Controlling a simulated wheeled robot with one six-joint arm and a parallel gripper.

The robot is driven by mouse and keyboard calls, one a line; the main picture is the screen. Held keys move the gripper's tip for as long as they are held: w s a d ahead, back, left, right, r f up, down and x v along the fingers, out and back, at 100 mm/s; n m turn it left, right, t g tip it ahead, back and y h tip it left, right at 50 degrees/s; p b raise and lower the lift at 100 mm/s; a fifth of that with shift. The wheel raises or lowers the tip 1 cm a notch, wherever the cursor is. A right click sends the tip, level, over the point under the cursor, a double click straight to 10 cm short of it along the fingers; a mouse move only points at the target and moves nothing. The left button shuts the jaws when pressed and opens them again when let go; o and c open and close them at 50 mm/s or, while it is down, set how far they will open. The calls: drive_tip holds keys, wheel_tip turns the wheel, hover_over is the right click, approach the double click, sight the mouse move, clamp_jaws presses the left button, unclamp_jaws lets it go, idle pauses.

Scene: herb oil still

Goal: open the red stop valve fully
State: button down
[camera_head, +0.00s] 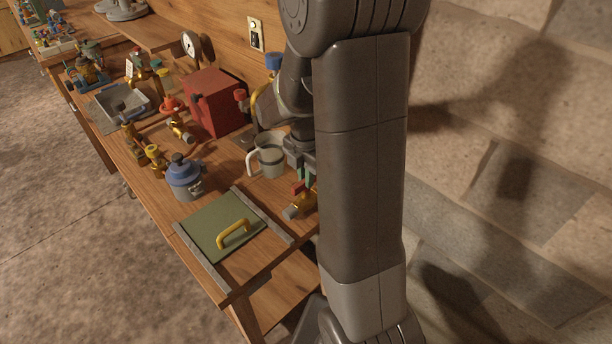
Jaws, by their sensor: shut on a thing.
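The red stop valve is a brass body (294,211) with a red handle (298,188) on top, on the workbench at its near right end. My gripper (306,178) comes down over it from above, its green-tipped fingers at the red handle. The gripper is shut on the handle. My arm hides the right side of the valve and much of the fingers. How far the handle is turned cannot be told.
A grey mug (268,158) stands close behind the valve. A green hatch with a yellow handle (232,233) lies to its left. A blue-lidded pot (184,178), brass fittings (155,157), a red box (214,102) and a grey basin (122,103) stand farther left. A stone wall is at right.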

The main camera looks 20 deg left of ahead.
drive_tip(key=shift+n, duration=0.3)
drive_tip(key=c, duration=1.5)
unclamp_jaws()
drive_tip(key=shift+o, duration=0.2)
drive_tip(key=shift+r, duration=0.1)
wheel_tip(320, 180, up, 14)
drive_tip(key=shift+f, duration=0.2)
